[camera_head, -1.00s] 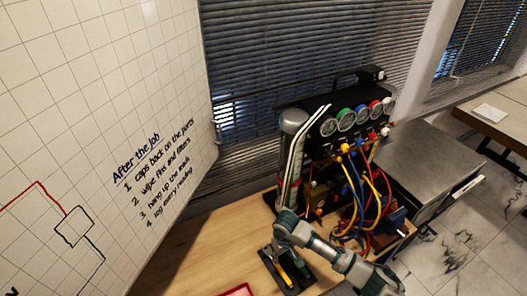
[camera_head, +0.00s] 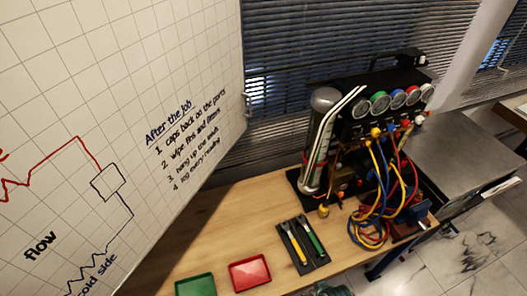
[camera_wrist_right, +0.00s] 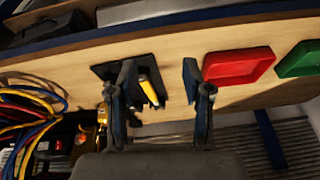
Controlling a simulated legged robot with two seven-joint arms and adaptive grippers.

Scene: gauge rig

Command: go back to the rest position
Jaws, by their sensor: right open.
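My right gripper (camera_wrist_right: 158,72) is open in the right wrist view, with its two fingers apart and nothing between them. Beyond the fingers is the black tool holder (camera_wrist_right: 105,71) with a yellow-handled tool (camera_wrist_right: 148,91). In the head view only a small piece of my arm shows at the bottom edge, and no gripper fingers are visible. My left gripper is in neither view.
On the wooden bench (camera_head: 220,225) are a red tray (camera_head: 249,273), a green tray (camera_head: 195,286) and the tool holder (camera_head: 303,243). The gauge rig (camera_head: 385,105) with coloured hoses (camera_head: 385,200) stands behind. A whiteboard (camera_head: 110,110) fills the left.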

